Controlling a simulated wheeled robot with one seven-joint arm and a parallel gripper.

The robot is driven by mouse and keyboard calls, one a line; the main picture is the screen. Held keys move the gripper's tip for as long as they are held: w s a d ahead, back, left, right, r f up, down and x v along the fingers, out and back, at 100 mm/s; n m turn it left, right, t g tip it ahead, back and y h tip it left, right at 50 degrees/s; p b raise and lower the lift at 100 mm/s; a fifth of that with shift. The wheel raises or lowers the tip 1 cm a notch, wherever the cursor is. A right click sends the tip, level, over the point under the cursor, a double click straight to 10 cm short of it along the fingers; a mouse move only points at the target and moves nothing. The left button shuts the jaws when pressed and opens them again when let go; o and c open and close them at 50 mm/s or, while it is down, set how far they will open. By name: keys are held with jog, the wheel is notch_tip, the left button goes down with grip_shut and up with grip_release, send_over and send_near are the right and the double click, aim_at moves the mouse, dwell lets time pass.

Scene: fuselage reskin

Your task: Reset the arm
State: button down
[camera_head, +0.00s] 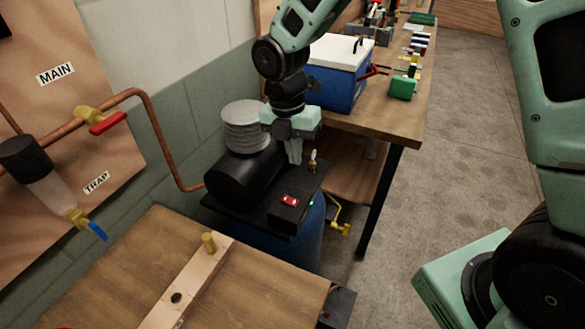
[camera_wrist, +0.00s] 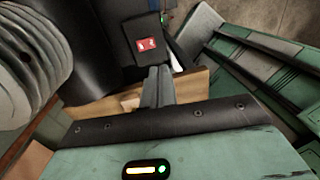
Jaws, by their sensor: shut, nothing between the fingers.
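My arm comes down from the top of the head view. My gripper (camera_head: 295,152) points down, shut and empty, just above the black top of the compressor. In the wrist view my gripper (camera_wrist: 157,72) also shows its fingers together with nothing between them. The compressor's black switch box with a red rocker switch (camera_head: 290,201) lies just below the fingers in the head view. The red switch (camera_wrist: 146,44) also shows beyond the fingertips in the wrist view. A small brass fitting (camera_head: 313,160) stands close to the right of the fingers. Whether anything touches cannot be told.
A ribbed grey cylinder (camera_head: 245,127) stands left of the gripper. A blue cooler with a white lid (camera_head: 336,84) is on the workbench behind. A wooden table (camera_head: 105,262) with a pegged strip (camera_head: 190,285) is in front. Copper pipe (camera_head: 165,139) and valves are on the left wall.

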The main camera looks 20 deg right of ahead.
jog(key=shift+r, duration=0.5)
jog(key=s+a+r+m, duration=0.2)
jog(key=s+r+m, duration=0.1)
jog(key=s+m, duration=0.6)
jog(key=s+a+r+m+t+y, duration=0.1)
jog(key=s+r+m, duration=0.2)
jog(key=s+m, duration=0.7)
jog(key=s, duration=0.4)
jog(key=shift+s+a+r+y, duration=0.15)
jog(key=shift+a+r+y, duration=0.15)
jog(key=shift+a, duration=0.1)
